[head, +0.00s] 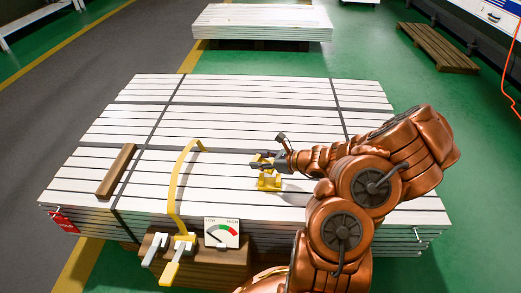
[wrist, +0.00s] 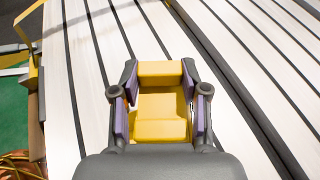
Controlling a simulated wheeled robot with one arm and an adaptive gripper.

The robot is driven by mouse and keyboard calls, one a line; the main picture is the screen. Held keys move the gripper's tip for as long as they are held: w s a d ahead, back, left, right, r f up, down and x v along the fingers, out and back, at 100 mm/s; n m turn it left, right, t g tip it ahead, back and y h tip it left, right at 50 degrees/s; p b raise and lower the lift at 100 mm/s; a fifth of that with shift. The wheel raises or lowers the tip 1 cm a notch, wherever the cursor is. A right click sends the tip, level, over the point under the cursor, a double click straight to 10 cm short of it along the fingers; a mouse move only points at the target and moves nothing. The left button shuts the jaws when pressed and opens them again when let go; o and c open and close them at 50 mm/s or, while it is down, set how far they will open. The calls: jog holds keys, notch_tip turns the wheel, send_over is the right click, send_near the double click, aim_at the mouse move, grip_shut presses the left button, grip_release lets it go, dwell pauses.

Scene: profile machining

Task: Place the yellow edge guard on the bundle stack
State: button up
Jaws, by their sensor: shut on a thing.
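The yellow edge guard (head: 268,182) is at the bundle stack's top, right of the middle in the head view. It fills the space between the fingers in the wrist view (wrist: 160,104). My gripper (head: 264,163) is shut on it, with the purple finger pads (wrist: 160,100) on its two sides. The bundle stack (head: 240,151) is a wide pile of white profiles with dark gaps and dark straps across it. The guard is over or on the white top; I cannot tell whether it touches.
A brown wooden block (head: 117,171) lies on the stack at the left. A yellow curved handle (head: 178,185) rises at the front, beside a gauge (head: 221,233). A red tag (head: 63,221) hangs at the left corner. Another white stack (head: 262,22) stands behind.

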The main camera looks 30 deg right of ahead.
jog(key=w+d+b, duration=0.1)
jog(key=w+d, duration=0.2)
jog(key=w+d+f, duration=0.1)
jog(key=w+d, duration=0.2)
jog(key=w+d+b, duration=0.1)
jog(key=w+d, duration=0.1)
jog(key=d, duration=0.1)
jog(key=shift+w+f+b, duration=0.15)
jog(key=shift+w+b, duration=0.2)
jog(key=shift+w, duration=0.05)
jog(key=shift+f+b, duration=0.95)
jog(key=shift+f, duration=0.75)
jog(key=shift+w+f, duration=0.1)
jog(key=o, duration=1)
jog(key=shift+o, duration=0.2)
